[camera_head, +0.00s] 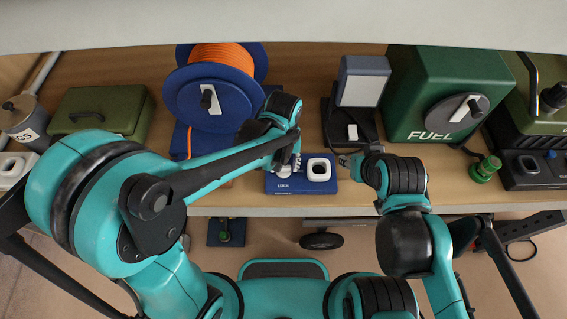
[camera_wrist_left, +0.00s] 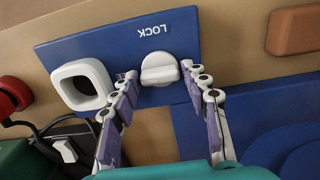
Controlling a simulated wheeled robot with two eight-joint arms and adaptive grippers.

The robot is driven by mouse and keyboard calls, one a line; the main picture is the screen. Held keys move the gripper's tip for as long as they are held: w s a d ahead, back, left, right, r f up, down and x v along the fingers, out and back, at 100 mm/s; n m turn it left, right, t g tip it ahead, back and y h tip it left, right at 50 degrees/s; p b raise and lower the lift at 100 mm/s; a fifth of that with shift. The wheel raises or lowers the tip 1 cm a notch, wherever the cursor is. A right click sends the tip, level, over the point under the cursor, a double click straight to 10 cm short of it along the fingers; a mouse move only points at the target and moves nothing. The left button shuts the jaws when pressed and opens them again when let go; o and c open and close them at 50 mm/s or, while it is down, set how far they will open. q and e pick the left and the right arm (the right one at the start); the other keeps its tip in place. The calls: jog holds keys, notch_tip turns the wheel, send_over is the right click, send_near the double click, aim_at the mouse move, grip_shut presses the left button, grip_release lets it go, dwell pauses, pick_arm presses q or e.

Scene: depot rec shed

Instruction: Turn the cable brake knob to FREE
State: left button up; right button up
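The cable brake knob is a white knob (camera_wrist_left: 160,69) on a blue panel (camera_wrist_left: 105,42) marked LOCK. A second label is mostly covered by my left gripper's finger. In the head view the panel (camera_head: 328,187) lies on the bench in front of the cable reel, and my arm and gripper hide most of the knob. My left gripper (camera_wrist_left: 160,75) is open, with one finger on each side of the knob; the right-hand finger in the wrist view is very close, and I cannot tell if it touches. My right gripper (camera_head: 346,159) is right of the panel, its fingers too small to read.
A white square ring (camera_head: 319,169) stands on the panel beside the knob. Behind are a blue reel (camera_head: 185,100) with orange cable and a grey-topped device (camera_head: 364,80). A green FUEL box (camera_head: 430,85) and a green valve (camera_head: 485,168) stand to the right.

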aim_at(284, 166)
pick_arm(q)
jog(key=shift+o, duration=0.3)
notch_tip(284, 166, up, 12)
dwell(0.5)
dwell(0.3)
